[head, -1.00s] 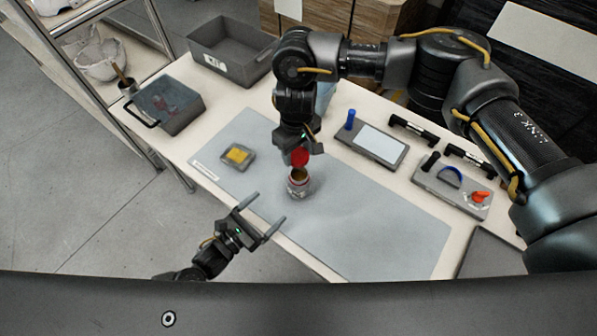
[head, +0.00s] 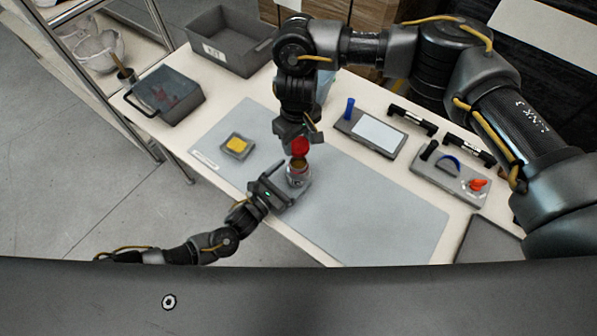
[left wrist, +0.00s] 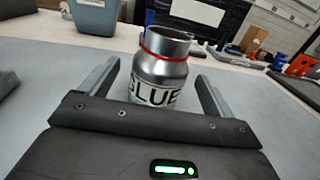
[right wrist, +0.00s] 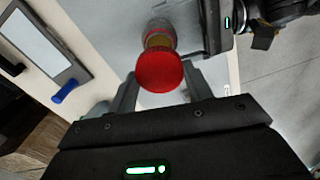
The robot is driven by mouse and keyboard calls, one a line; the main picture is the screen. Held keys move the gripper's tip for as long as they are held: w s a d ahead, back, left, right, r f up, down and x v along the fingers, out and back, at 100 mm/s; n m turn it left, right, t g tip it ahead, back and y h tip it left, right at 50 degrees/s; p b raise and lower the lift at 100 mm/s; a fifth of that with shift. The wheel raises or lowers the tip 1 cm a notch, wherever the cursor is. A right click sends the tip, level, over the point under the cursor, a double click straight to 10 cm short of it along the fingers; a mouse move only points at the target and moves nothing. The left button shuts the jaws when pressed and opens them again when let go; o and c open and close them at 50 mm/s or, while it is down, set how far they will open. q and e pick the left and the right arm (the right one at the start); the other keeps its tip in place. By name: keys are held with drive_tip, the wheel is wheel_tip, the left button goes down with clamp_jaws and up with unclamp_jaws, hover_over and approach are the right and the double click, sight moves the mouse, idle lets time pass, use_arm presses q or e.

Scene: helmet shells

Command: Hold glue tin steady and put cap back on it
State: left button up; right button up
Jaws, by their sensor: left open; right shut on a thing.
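The glue tin (head: 297,178) stands upright on the grey mat, a silver can with a red ring at its neck and a GLUE label (left wrist: 157,92). Its mouth is open. My left gripper (head: 284,190) is open, with its fingers on either side of the tin; in the left wrist view (left wrist: 158,85) gaps show between fingers and tin. My right gripper (head: 299,140) is shut on the red cap (head: 300,147), held just above the tin's mouth. The right wrist view shows the cap (right wrist: 160,72) between the fingertips, with the tin (right wrist: 160,33) partly hidden behind it.
A small tray with a yellow pad (head: 237,146) lies left of the tin. A grey bin (head: 224,45) and a lidded box (head: 168,97) stand at the back left. Tool trays (head: 371,133) line the right side. The mat's right part (head: 380,210) is clear.

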use_arm(q)
drive_tip(key=shift+w+d, duration=0.45)
drive_tip(key=shift+w, duration=0.05)
drive_tip(key=c, duration=1.5)
drive_tip(key=shift+w, duration=0.1)
use_arm(e)
hover_over(298, 166)
drive_tip(key=shift+w+f, duration=0.1)
drive_tip(key=shift+f, duration=2.4)
drive_tip(key=shift+f, duration=0.1)
drive_tip(key=shift+f, duration=0.8)
drive_tip(key=shift+f, duration=0.55)
